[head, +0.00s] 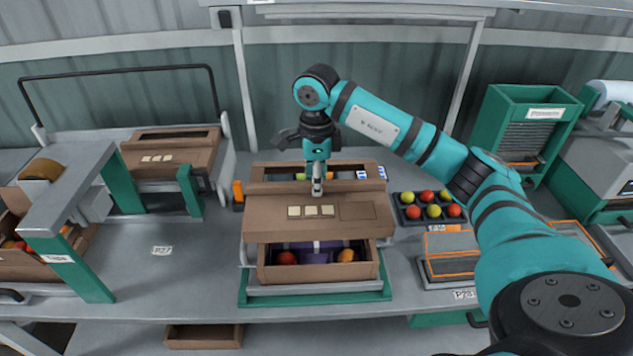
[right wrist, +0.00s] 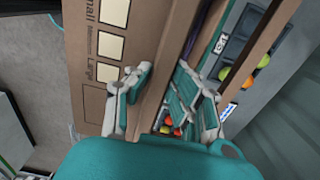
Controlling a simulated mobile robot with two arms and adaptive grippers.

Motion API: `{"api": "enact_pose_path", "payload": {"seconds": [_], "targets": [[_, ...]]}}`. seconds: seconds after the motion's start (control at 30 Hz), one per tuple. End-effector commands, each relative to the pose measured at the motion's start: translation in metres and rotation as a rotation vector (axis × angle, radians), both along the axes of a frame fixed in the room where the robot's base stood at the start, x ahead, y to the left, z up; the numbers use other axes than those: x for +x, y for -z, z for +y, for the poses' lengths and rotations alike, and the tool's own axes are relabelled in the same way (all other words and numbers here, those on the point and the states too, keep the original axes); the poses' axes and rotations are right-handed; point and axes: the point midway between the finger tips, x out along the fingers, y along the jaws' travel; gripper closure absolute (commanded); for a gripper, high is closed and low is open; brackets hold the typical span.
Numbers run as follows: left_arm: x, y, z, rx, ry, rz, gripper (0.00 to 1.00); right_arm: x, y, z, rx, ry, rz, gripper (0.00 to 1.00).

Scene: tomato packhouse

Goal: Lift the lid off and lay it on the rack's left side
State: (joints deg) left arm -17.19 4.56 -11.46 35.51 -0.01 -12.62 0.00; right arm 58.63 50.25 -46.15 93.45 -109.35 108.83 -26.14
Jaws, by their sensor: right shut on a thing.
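The brown cardboard lid (head: 265,225), with three cream squares and a marked outline, lies level across the middle of an open cardboard box (head: 318,272). The box shows behind and in front of the lid, with a red and an orange tomato in the front gap. I cannot tell how far the lid is above the box. My right gripper (head: 317,190) points down and is shut on the lid's back edge. In the right wrist view its fingers (right wrist: 162,95) straddle the cardboard edge, beside the squares. My left gripper is not in view.
The box is on a grey and green stand (head: 315,300). A black tray of tomatoes (head: 398,213) and an orange-edged carton (head: 450,243) lie right. A black-handled frame (head: 115,71) with a similar carton (head: 180,135) stands left, near a tape unit (head: 75,188). Bench around P27 is clear.

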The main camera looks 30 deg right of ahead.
Motion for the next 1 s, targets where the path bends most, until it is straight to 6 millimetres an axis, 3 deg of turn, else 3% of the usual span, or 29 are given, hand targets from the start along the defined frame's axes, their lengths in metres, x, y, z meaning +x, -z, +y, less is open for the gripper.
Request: {"api": "enact_pose_path", "payload": {"seconds": [0.67,1.0], "targets": [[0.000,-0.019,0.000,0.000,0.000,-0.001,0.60,0.000,-0.029,0.000,0.000,0.000,-0.001,1.00],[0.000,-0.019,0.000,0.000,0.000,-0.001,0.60,0.000,-0.031,0.000,-0.001,0.000,-0.001,1.00]]}}
